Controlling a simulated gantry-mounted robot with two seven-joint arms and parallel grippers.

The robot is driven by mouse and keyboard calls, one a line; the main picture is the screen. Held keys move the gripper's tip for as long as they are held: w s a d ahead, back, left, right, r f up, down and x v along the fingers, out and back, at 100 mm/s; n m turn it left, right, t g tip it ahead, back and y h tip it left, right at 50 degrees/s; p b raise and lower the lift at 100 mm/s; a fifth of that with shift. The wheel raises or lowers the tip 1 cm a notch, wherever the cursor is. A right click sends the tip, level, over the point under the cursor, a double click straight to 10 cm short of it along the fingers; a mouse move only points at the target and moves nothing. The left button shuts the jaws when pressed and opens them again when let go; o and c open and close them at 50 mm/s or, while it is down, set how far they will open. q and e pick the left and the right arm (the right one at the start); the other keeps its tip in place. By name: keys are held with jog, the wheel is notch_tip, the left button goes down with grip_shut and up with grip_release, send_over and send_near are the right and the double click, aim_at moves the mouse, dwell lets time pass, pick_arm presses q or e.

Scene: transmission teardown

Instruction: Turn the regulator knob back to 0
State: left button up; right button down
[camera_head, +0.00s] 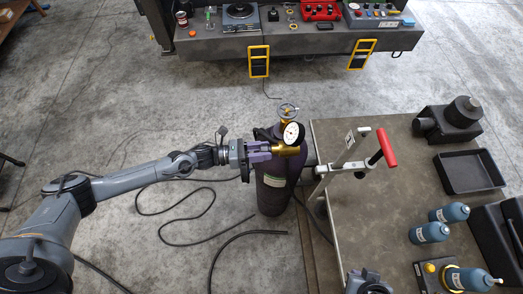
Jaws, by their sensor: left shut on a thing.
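The brass regulator (287,149) with a round white pressure gauge (293,133) sits at the top of a dark gas cylinder (272,195), which stands on the floor left of the workbench. A valve handwheel (288,108) shows above it. My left gripper (266,151) reaches in from the left and is shut on the regulator knob at the left end of the brass body. The fingers hide most of the knob. The gauge reading and any marks on the knob are too small to read. A grey part at the bottom edge may be my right gripper (368,282); its fingers cannot be made out.
The workbench (355,225) on the right bears a stand with a red handle (387,148), a black tray (469,172) and several blue bottles (429,232). Black hoses (180,243) lie on the floor. A console (290,40) stands at the back.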

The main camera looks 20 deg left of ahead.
pick_arm(q)
jog(key=n+b, duration=0.1)
jog(key=n, duration=0.2)
jog(key=shift+n, duration=0.4)
jog(key=n+b, duration=0.1)
jog(key=n, duration=0.3)
jog(key=n+b, duration=0.1)
jog(key=n, duration=0.3)
jog(key=shift+r+n+g, duration=0.1)
jog(key=shift+n+g, duration=0.2)
jog(key=shift+n, duration=0.1)
jog(key=n, duration=0.7)
jog(key=shift+n, duration=0.4)
jog(key=n+p, duration=0.1)
jog(key=n, duration=0.3)
jog(key=shift+r+n, duration=0.1)
jog(key=shift+n, duration=0.2)
jog(key=n+p, duration=0.1)
jog(key=n, duration=0.3)
jog(key=shift+p, duration=0.35)
jog(key=shift+n+g+h+p, duration=0.3)
jog(key=shift+n+p, duration=0.25)
jog(key=shift+n, duration=1.35)
